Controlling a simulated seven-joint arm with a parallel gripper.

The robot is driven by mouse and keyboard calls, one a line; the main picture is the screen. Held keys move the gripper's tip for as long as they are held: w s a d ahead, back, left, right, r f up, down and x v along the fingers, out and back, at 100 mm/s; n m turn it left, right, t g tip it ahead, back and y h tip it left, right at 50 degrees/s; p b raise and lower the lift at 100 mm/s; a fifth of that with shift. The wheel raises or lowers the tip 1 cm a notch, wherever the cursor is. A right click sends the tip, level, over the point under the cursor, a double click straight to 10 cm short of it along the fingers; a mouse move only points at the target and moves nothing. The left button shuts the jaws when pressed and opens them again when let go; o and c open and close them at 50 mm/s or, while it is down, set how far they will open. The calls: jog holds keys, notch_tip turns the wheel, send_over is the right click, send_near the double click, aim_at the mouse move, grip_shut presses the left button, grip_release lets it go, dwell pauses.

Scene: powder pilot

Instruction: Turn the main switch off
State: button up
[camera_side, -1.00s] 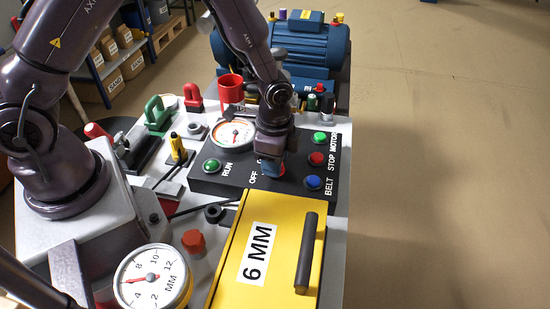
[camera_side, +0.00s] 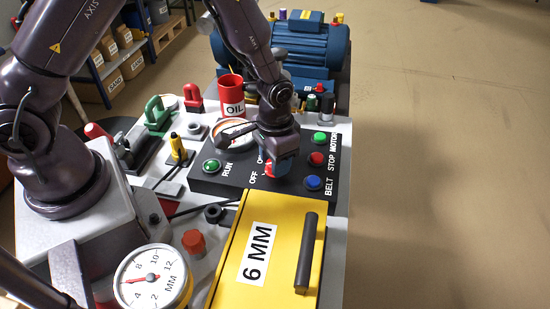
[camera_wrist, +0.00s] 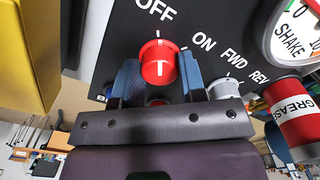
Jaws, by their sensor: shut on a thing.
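The main switch is a red round knob (camera_wrist: 158,62) with a white line on its face, on the black panel (camera_wrist: 120,50). "OFF" is printed above it in the wrist view and "ON" to its upper right. The white line points up the picture, toward the tick under "OFF". My gripper (camera_wrist: 158,80) has its blue fingers on either side of the knob and is shut on it. In the side view my gripper (camera_side: 278,165) reaches down to the panel, and part of the red knob (camera_side: 270,171) shows below the fingers.
A grey FWD/REV knob (camera_wrist: 228,88) sits close beside the fingers. Around the gripper are a green RUN button (camera_side: 212,166), a red STOP button (camera_side: 317,158) and a blue BELT button (camera_side: 313,183). A yellow box (camera_side: 240,215) with a dark handle stands in front.

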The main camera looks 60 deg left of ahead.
jog(key=shift+n, duration=0.5)
jog(key=o, duration=0.9)
jog(key=shift+r, duration=0.1)
notch_tip(320, 180, up, 13)
jog(key=shift+f, duration=0.1)
jog(key=s+a+r+t, duration=0.1)
jog(key=s+r+t, duration=0.1)
jog(key=s+r, duration=0.3)
jog(key=s+a+r+t, duration=0.1)
jog(key=s+a+r, duration=0.1)
jog(key=s+r, duration=0.3)
jog(key=s+a+r+t, duration=0.2)
jog(key=s+r, duration=0.3)
jog(key=r, duration=0.1)
jog(key=shift+s+r+t, duration=0.1)
jog(key=shift+s+t, duration=0.2)
